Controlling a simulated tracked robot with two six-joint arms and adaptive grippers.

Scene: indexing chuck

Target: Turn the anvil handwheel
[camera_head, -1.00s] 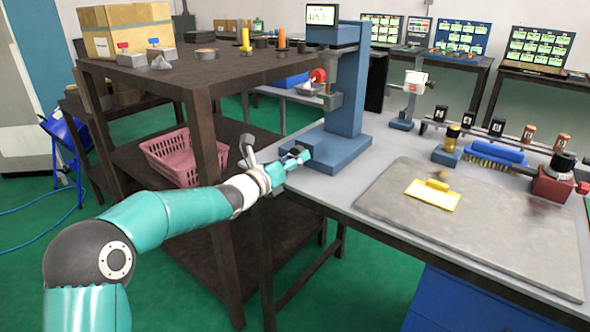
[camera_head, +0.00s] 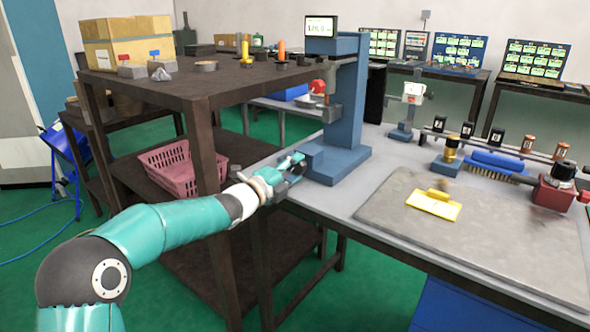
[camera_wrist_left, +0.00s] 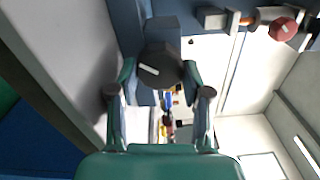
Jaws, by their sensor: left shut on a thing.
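The anvil handwheel (camera_wrist_left: 160,66) is a dark round knob with a white mark on its face, on the blue bench instrument (camera_head: 338,160). In the left wrist view it sits between the two fingers of my left gripper (camera_wrist_left: 158,80), which is shut on it. In the head view my left gripper (camera_head: 292,166) is at the left side of the instrument's base and mostly hides the handwheel. A small display (camera_head: 321,27) on top of the instrument is lit. My right gripper is not in view.
A dark shelf rack (camera_head: 205,110) stands close behind my left arm, with a pink basket (camera_head: 185,170) on its lower shelf. A red-based device (camera_head: 553,190) stands at far right.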

